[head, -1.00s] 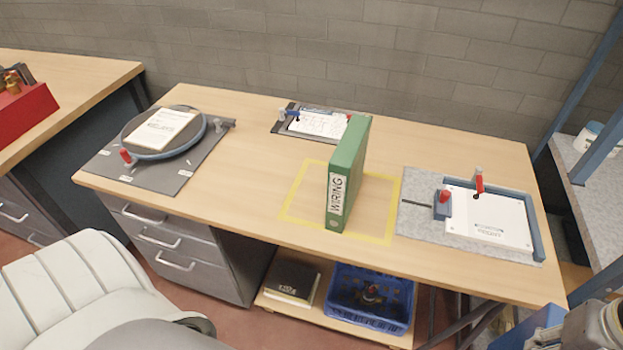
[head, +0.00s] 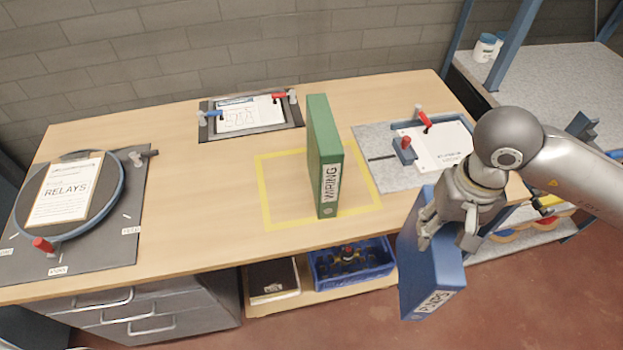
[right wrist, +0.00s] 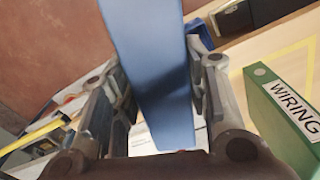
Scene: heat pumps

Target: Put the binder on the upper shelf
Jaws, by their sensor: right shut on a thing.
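A blue binder (head: 425,262) with a white label that seems to read PUMPS hangs in my right gripper (head: 452,232), just off the workbench's front right edge. The gripper is shut on it, and the binder is tilted. In the right wrist view the blue binder (right wrist: 155,70) fills the space between the two fingers. A green binder (head: 325,160) labelled WIRING stands upright inside the yellow outline on the bench. A blue-framed rack stands at the right; its grey upper shelf (head: 560,85) shows partly behind my right arm. My left gripper is out of view.
The workbench (head: 200,190) carries a round turntable (head: 110,215) at left, a clipboard (head: 250,115) at the back and a grey mat (head: 365,140) at right. White jars (head: 484,47) stand on the rack. A blue crate (head: 325,270) sits below the bench.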

